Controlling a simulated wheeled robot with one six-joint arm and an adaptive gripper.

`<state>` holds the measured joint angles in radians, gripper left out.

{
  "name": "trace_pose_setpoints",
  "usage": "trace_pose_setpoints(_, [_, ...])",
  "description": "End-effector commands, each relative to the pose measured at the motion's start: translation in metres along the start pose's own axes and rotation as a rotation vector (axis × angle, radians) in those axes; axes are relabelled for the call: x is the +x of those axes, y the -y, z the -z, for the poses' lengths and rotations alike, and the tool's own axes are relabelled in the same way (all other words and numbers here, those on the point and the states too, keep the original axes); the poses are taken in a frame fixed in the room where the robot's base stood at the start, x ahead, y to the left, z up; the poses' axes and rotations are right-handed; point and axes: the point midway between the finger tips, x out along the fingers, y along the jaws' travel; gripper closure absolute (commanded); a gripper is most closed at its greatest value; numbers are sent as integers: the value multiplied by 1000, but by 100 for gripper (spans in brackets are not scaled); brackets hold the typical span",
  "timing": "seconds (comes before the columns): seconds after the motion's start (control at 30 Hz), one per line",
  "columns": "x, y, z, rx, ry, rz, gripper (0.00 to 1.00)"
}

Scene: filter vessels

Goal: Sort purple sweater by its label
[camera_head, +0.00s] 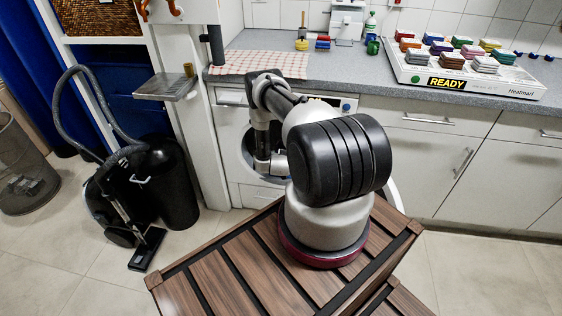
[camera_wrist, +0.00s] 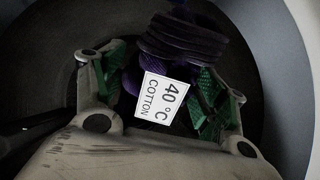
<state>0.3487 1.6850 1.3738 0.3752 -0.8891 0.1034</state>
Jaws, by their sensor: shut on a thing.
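The purple sweater (camera_wrist: 183,38) shows in the wrist view as a dark purple folded bundle. A white label (camera_wrist: 161,98) on it, tilted, reads "40 °C COTTON". My gripper (camera_wrist: 158,88) is shut on the sweater, with a green-padded finger on each side of it. Sweater and fingers are inside a dark round opening with a pale rim (camera_wrist: 291,70). In the head view my arm reaches down to the washing machine (camera_head: 232,117) under the counter; my gripper and the sweater are hidden there.
A long white unit (camera_head: 465,84) with a "READY" display carries several coloured folded pieces on the counter (camera_head: 375,82). A checked cloth (camera_head: 262,61) lies left of it. A vacuum cleaner (camera_head: 110,190) and a bin (camera_head: 25,170) stand on the left floor.

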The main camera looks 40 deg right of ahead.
Motion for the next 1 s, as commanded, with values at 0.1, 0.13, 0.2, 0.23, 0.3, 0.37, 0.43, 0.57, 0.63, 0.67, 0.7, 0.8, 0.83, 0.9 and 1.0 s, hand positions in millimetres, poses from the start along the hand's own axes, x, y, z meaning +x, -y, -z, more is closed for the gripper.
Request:
trace_pose_setpoints(0.1, [16,-2,3,1,-3,0,61])
trace_pose_setpoints(0.13, [19,-2,4,0,-3,0,61])
trace_pose_setpoints(0.2, [29,-3,5,1,-3,0,61])
trace_pose_setpoints(0.23, [32,-4,6,2,-2,-1,61])
trace_pose_setpoints(0.3, [41,-5,8,1,-3,0,61])
trace_pose_setpoints(0.37, [49,-6,9,1,-3,0,61])
trace_pose_setpoints(0.43, [58,-6,10,1,-3,0,61])
trace_pose_setpoints(0.57, [75,-8,14,2,-4,-1,61])
trace_pose_setpoints(0.63, [84,-10,15,1,-3,-1,61])
trace_pose_setpoints(0.67, [88,-10,16,2,-3,-1,61])
trace_pose_setpoints(0.7, [93,-10,16,2,-3,0,61])
trace_pose_setpoints(0.8, [107,-12,18,2,-4,-1,61])
trace_pose_setpoints(0.83, [110,-12,19,2,-3,-1,61])
trace_pose_setpoints(0.9, [119,-13,21,1,-3,0,61])
trace_pose_setpoints(1.0, [130,-15,22,2,-3,-5,61])
